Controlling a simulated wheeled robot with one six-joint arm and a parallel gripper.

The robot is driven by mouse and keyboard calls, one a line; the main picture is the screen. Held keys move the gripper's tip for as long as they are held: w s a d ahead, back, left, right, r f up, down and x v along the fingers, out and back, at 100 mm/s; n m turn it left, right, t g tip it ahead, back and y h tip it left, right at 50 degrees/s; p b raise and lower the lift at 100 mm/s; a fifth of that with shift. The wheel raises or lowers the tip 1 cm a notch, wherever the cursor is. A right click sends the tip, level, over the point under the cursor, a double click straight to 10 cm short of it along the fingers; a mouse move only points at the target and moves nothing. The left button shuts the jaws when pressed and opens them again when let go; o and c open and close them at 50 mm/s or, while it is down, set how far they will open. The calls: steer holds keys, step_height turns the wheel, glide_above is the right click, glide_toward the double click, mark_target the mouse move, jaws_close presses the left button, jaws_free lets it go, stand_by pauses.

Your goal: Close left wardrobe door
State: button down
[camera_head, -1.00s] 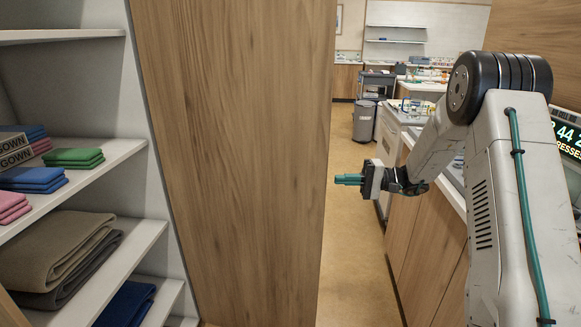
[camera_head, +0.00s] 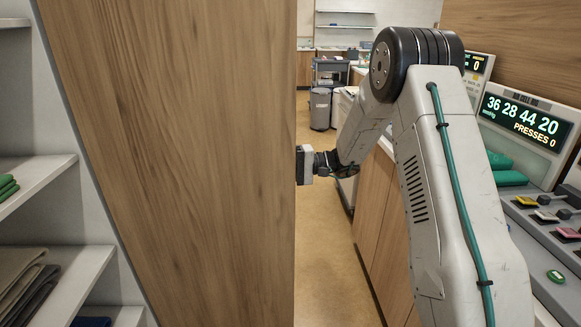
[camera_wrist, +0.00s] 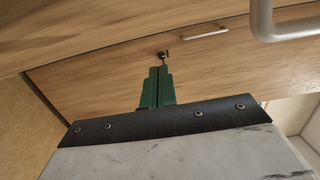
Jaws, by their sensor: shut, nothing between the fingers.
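A tall wooden panel (camera_head: 180,170), seemingly the left wardrobe door, stands open at the right of the wardrobe shelves in the head view. My gripper (camera_head: 303,165) is at the panel's right edge, about mid-height; its fingers are hidden behind the panel there. In the wrist view, the green fingers of my gripper (camera_wrist: 158,80) are shut together and empty. They point toward a wooden surface (camera_wrist: 100,75); whether they touch it cannot be told. A pale bar handle (camera_wrist: 265,22) shows at the upper right, and a slimmer handle (camera_wrist: 205,33) lies farther off.
The shelves (camera_head: 35,180) at the left hold folded cloths (camera_head: 20,280). A counter with wooden fronts (camera_head: 385,220) runs along the right, with a display (camera_head: 520,122) on it. A grey bin (camera_head: 320,108) stands farther back. Open floor (camera_head: 325,260) lies between panel and counter.

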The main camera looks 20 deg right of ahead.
mark_target(262, 176)
steer(key=shift+s+a, duration=0.5)
steer(key=shift+a, duration=0.4)
steer(key=shift+s+a, duration=0.45)
steer(key=shift+a, duration=0.45)
steer(key=shift+s+a, duration=0.5)
steer(key=shift+a, duration=0.4)
